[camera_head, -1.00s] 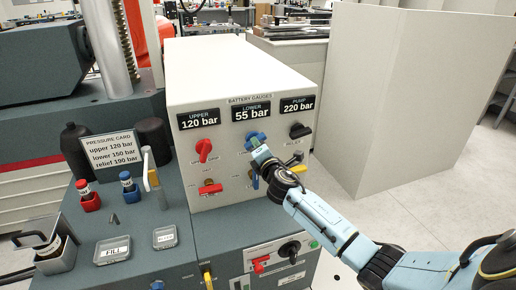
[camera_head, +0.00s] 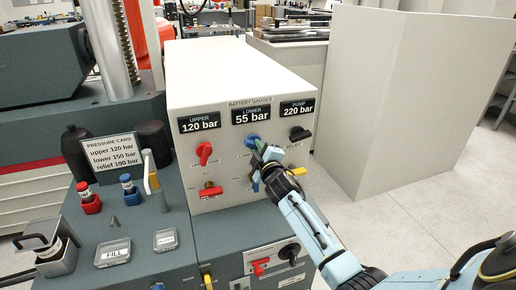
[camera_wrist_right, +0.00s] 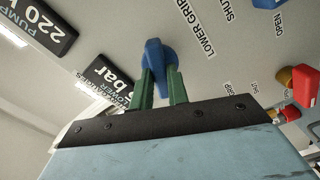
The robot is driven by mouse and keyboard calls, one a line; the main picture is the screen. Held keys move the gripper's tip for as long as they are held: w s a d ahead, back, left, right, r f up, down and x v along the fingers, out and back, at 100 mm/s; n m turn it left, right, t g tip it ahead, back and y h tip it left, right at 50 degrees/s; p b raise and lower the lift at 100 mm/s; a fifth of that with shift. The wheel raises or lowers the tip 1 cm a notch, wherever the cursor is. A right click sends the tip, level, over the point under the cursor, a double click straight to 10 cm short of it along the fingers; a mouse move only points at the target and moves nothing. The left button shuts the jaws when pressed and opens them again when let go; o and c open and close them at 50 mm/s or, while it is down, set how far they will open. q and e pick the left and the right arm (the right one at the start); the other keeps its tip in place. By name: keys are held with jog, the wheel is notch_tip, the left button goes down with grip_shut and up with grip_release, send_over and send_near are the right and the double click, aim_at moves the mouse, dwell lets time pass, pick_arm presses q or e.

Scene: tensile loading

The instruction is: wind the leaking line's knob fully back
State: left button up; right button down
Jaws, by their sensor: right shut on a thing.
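The blue knob (camera_head: 251,141) sits under the LOWER gauge (camera_head: 251,115), which reads 55 bar, on the front of the white cabinet. My right gripper (camera_head: 262,150) reaches it from the lower right. In the right wrist view the green fingers (camera_wrist_right: 160,88) are shut on the blue knob (camera_wrist_right: 158,58), one on each side of its grip. My left gripper is not in view. The UPPER gauge (camera_head: 199,122) reads 120 bar and the PUMP gauge (camera_head: 298,106) reads 220 bar. The pressure card (camera_head: 113,150) lists upper 120, lower 150, relief 190 bar.
A red knob (camera_head: 204,152) and a red lever (camera_head: 211,191) are left of my gripper; a black relief knob (camera_head: 300,133) is close on its right. A blue lever (camera_head: 255,184) is partly hidden below my gripper. Open floor (camera_head: 420,200) lies to the right.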

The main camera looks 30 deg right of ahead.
pick_arm(q)
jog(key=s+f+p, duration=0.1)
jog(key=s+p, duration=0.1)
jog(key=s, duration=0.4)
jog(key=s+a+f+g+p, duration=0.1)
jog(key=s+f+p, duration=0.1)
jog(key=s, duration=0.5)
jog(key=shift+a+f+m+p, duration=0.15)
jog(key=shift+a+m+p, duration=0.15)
jog(key=shift+p, duration=0.35)
pick_arm(e)
jog(key=shift+m, duration=6.4)
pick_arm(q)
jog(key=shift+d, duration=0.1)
pick_arm(e)
jog(key=c, duration=1.4)
grip_release()
jog(key=shift+o, duration=0.2)
